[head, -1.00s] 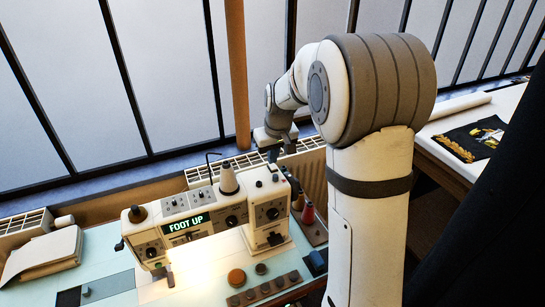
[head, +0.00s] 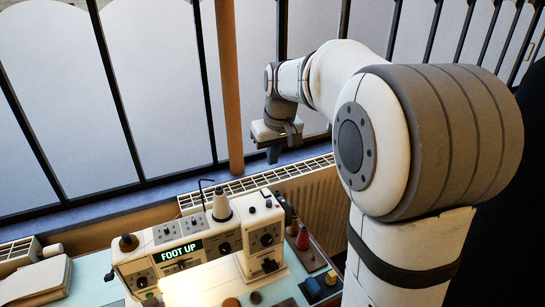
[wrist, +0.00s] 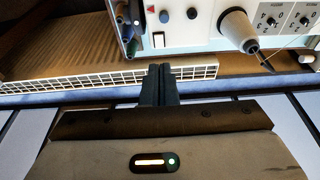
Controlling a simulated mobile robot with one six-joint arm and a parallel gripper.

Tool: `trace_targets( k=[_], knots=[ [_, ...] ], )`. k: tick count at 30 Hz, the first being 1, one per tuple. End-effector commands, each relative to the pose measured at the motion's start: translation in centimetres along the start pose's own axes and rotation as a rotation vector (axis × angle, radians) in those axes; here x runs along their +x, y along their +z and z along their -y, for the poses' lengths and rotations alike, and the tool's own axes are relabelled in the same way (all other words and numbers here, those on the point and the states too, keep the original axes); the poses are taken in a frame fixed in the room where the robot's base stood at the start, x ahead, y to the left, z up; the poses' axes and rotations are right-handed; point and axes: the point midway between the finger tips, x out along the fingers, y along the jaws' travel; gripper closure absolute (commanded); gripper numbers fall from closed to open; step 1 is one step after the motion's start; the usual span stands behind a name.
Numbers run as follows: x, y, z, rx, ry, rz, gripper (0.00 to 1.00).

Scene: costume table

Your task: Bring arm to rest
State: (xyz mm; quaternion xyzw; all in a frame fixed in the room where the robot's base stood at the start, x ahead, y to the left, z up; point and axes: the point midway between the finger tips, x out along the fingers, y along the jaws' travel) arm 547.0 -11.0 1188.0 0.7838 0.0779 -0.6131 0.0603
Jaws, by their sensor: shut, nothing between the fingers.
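My gripper (head: 273,155) hangs at the end of my arm, above and behind the sewing machine (head: 190,252), near the radiator grille by the window. In the wrist view its two dark fingers (wrist: 158,84) are together with nothing between them. The sewing machine is cream coloured, with a lit green display reading "FOOT UP" and a white thread cone on top. Its top also shows upside down in the wrist view (wrist: 215,25), apart from the fingers.
A radiator (head: 310,195) with a white grille stands under the barred window (head: 160,80). A red thread cone (head: 302,238) and other small items sit right of the machine.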

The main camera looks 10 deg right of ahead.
Motion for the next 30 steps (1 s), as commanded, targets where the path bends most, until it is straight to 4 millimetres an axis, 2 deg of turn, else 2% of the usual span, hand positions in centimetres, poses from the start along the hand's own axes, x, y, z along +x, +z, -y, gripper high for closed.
trace_targets(
  k=[4,8,15,18,22,24,27,30],
  knots=[
    [-0.3,0.6,0.2,0.004,0.002,-0.002,1.0],
    [-1.1,3.5,1.0,0.027,0.009,-0.006,1.0],
    [-2.0,13.2,3.5,0.101,0.032,-0.019,1.0],
    [-1.6,17.3,4.4,0.133,0.039,-0.025,1.0],
    [-0.8,21.4,5.2,0.165,0.047,-0.03,1.0],
    [-0.4,23.0,5.5,0.178,0.051,-0.033,1.0],
    [0.0,24.3,5.7,0.188,0.054,-0.035,0.98],
    [0.2,24.3,5.7,0.189,0.053,-0.035,0.89]
  ],
)
